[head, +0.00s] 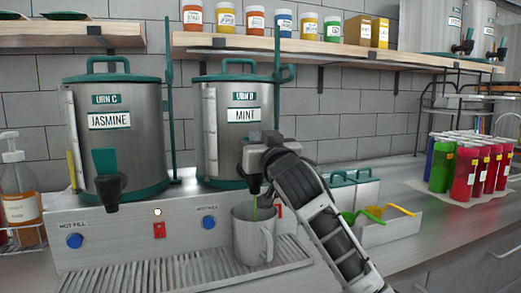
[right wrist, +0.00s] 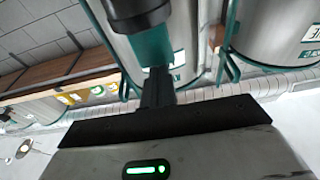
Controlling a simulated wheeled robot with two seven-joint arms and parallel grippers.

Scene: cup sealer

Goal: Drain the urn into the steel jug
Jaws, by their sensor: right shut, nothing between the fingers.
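The urn labelled MINT (head: 234,135) stands upright on the steel counter unit, with a teal lid and base. The steel jug (head: 252,241) stands upright on the drip grate below its tap. A thin green stream (head: 254,208) runs from the tap area into the jug. My right gripper (head: 255,160) is at the front of this urn and covers most of its tap. In the right wrist view its shut, empty fingers (right wrist: 157,92) are against or very near the teal tap lever (right wrist: 154,54); contact is not certain. My left gripper is out of view.
The urn labelled JASMINE (head: 113,150) stands to the left, its tap (head: 108,180) over the drip grate (head: 180,270). A tray with green and yellow scoops (head: 388,231) and several capped cups (head: 470,165) stand to the right. A shelf of jars (head: 320,48) hangs above.

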